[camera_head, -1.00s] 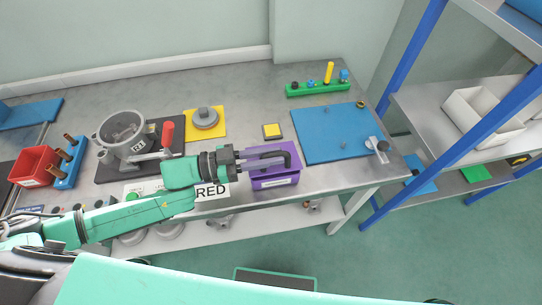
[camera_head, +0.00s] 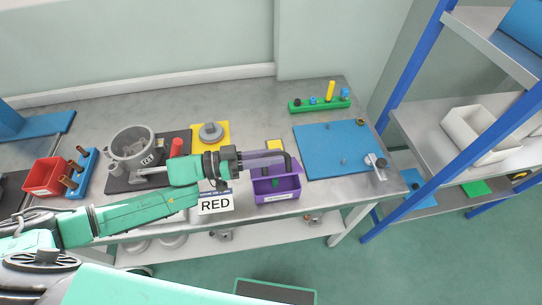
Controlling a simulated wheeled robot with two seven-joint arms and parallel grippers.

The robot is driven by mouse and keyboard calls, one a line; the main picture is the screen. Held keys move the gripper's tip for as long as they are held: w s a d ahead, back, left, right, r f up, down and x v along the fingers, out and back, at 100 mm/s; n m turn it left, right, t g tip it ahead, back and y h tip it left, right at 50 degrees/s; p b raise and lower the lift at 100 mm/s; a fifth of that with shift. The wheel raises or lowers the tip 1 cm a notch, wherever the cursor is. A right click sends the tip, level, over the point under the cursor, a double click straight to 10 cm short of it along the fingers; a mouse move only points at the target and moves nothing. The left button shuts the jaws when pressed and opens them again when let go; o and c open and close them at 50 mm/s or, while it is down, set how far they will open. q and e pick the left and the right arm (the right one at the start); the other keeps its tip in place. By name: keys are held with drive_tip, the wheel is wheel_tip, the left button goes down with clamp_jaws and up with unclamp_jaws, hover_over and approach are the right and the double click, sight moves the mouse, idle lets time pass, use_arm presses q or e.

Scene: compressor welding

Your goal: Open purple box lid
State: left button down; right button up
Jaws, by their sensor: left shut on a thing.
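The purple box (camera_head: 277,196) stands near the front edge of the workbench with a white label on its front. Its inside shows, with a small green thing (camera_head: 275,182) in it. The purple lid (camera_head: 262,159) is raised at the back of the box, partly hidden by my left gripper (camera_head: 284,161). My left gripper reaches in from the left above the box and is shut on the lid; the exact grip point is hard to see. My right gripper is not in view.
A grey pot fixture (camera_head: 132,147) and a red bin (camera_head: 45,176) are at left. A blue-framed shelf (camera_head: 418,148) stands at right.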

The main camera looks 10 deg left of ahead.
use_arm(q)
drive_tip(key=c, duration=0.8)
unclamp_jaws()
drive_tip(key=shift+w, duration=0.1)
drive_tip(key=shift+w+f, duration=0.1)
drive_tip(key=shift+s+a, duration=0.2)
drive_tip(key=shift+a, duration=0.35)
drive_tip(key=b+v, duration=0.3)
drive_tip(key=v, duration=1)
drive_tip(key=shift+a, duration=0.25)
drive_tip(key=shift+s, duration=0.1)
